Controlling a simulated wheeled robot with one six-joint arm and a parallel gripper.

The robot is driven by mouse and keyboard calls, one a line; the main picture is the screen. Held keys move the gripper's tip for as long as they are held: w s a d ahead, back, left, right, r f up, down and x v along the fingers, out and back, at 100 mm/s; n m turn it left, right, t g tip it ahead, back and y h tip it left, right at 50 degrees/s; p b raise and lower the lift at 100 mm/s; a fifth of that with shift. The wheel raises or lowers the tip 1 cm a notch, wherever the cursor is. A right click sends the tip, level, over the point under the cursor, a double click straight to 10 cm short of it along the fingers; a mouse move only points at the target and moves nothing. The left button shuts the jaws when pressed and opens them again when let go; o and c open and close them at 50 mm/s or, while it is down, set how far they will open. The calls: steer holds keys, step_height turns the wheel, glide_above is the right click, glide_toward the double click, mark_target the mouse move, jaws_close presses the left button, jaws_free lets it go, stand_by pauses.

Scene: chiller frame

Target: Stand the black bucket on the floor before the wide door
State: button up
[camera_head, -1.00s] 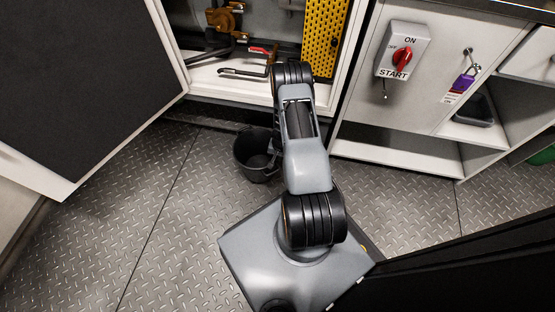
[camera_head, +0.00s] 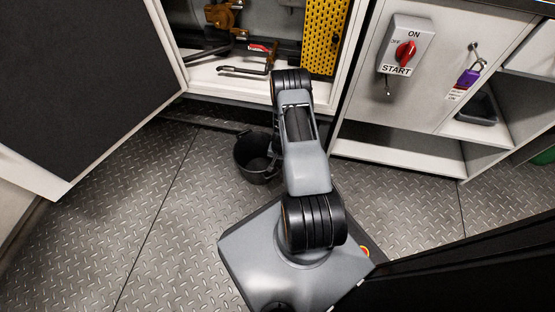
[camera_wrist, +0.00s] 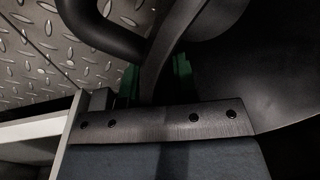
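The black bucket (camera_head: 257,158) shows in the head view just left of my arm, below the open cabinet's front edge. It looks upright with its mouth up. My arm covers its right side, and I cannot tell whether its base touches the floor. A wide door (camera_head: 80,80) with a dark inner panel stands swung open at the left. My gripper is hidden behind my arm in the head view.
The open cabinet (camera_head: 228,86) holds clamps and a yellow perforated panel (camera_head: 321,38). A switch box (camera_head: 405,46) and purple padlock (camera_head: 468,77) are on the right cabinet, above a white shelf (camera_head: 400,152). Diamond-plate floor (camera_head: 185,235) is clear at the left.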

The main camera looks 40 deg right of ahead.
steer(key=w+a+r+n+t+p, duration=0.1)
steer(key=a+r+n+p, duration=0.2)
steer(key=r, duration=1.5)
steer(key=w+a+r+n+p, duration=0.1)
steer(key=a+r+n+p, duration=0.35)
steer(key=r, duration=1.35)
steer(key=s+a+r+n, duration=0.1)
steer(key=s+a+r, duration=0.4)
steer(key=s+r, duration=0.2)
steer(key=s+a+r+n+b, duration=0.1)
steer(key=s+a+r, duration=0.4)
steer(key=s+r, duration=0.2)
steer(key=shift+s+r+t+h, duration=0.2)
steer(key=shift+r+t+h, duration=0.2)
steer(key=shift+r, duration=0.5)
